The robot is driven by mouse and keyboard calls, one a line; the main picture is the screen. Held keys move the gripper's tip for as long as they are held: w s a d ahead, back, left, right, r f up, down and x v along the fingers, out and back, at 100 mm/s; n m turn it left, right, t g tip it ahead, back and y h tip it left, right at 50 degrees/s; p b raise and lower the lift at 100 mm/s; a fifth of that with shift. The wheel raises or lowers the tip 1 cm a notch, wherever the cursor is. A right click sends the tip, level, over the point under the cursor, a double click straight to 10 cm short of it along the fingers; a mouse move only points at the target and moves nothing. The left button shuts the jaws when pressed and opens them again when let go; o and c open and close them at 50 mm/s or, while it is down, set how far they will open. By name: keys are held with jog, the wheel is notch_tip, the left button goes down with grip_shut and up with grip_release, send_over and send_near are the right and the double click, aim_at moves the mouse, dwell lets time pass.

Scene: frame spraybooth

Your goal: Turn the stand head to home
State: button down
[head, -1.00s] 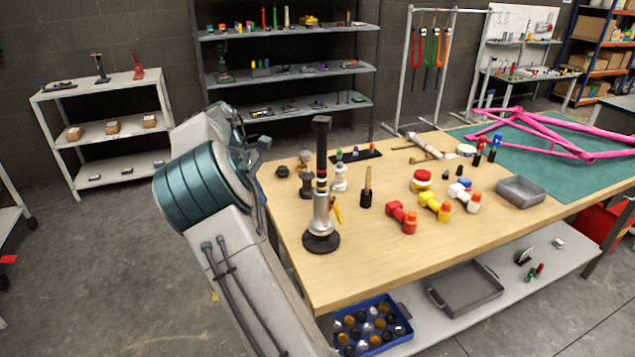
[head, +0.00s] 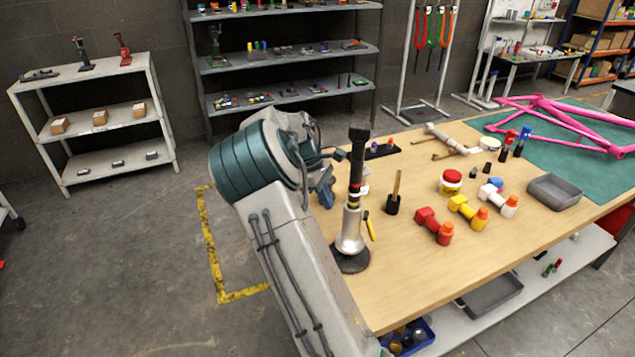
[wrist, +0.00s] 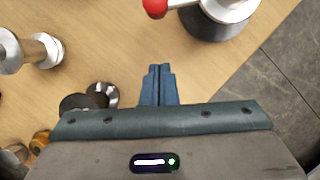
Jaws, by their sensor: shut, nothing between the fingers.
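The stand (head: 352,222) is upright near the left end of the wooden table in the head view. It has a round dark base, a silver post, red and yellow bands, a tall black head (head: 357,160) and a yellow lever (head: 370,226). My gripper (head: 328,192) is just left of the post, apart from it in the picture. In the wrist view my gripper (wrist: 158,85) has its blue fingers together, empty, over bare tabletop. The black head is outside the wrist view.
Silver and dark cylindrical pieces (wrist: 40,50) lie left of my fingers in the wrist view. A dark holder with a stick (head: 394,200), red and yellow fittings (head: 434,226) and a grey tray (head: 555,191) stand right of the stand.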

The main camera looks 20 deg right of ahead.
jog(key=shift+s+d+f+p, duration=0.2)
jog(key=shift+s+d+f, duration=0.05)
jog(key=shift+s+d, duration=0.55)
jog(key=shift+s+d+f+p, duration=0.2)
jog(key=shift+s+d+f, duration=0.05)
jog(key=shift+s+d, duration=0.5)
jog(key=shift+d, duration=0.1)
jog(key=shift+s+d+r+m+g+y+p, duration=0.15)
jog(key=shift+d+m+p, duration=0.15)
jog(key=shift+d+m, duration=0.25)
jog(key=shift+s+d+f+m+g+y+p, duration=0.15)
jog(key=shift+d+m+p, duration=0.2)
jog(key=shift+m, duration=0.3)
jog(key=shift+s+d+m+y, duration=0.45)
jog(key=shift+d+m, duration=0.4)
jog(key=shift+m, duration=0.35)
